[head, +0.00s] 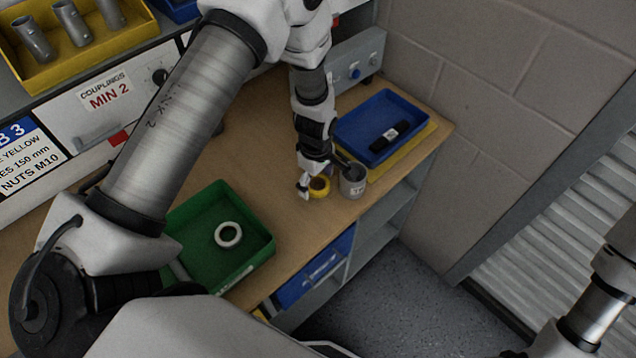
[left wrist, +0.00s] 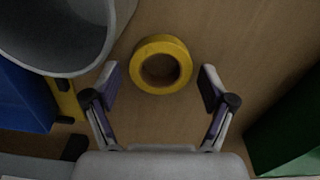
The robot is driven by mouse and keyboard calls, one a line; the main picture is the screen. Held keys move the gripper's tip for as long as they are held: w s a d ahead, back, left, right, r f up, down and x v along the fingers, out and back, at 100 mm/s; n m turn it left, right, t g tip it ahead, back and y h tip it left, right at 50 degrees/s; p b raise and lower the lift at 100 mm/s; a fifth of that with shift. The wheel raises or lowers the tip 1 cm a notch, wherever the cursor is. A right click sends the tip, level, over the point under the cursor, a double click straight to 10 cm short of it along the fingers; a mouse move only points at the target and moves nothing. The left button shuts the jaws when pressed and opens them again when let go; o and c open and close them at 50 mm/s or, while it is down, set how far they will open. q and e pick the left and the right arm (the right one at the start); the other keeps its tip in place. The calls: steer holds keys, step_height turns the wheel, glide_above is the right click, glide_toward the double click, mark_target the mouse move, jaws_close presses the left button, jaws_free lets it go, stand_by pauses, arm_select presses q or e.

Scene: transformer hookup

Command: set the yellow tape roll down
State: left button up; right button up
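The yellow tape roll (head: 320,193) lies flat on the wooden bench, near the front edge, beside a grey cup. In the left wrist view the tape roll (left wrist: 137,66) shows as a full ring with bench visible through its hole. My left gripper (head: 320,181) points down over it. In the left wrist view my left gripper (left wrist: 160,86) is open, one finger to each side of the roll's near edge, with gaps between fingers and roll. My right gripper is out of view; only part of my right arm shows at the right.
The grey cup (head: 353,183) stands close right of the roll. A blue tray (head: 411,112) with a black item lies behind it. A green tray (head: 192,213) with a white ring (head: 228,234) stands left. Bare bench (head: 255,150) lies between the green tray and gripper.

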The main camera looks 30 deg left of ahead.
arm_select(q)
steer(key=shift+s, duration=0.1)
steer(key=c, duration=1.1)
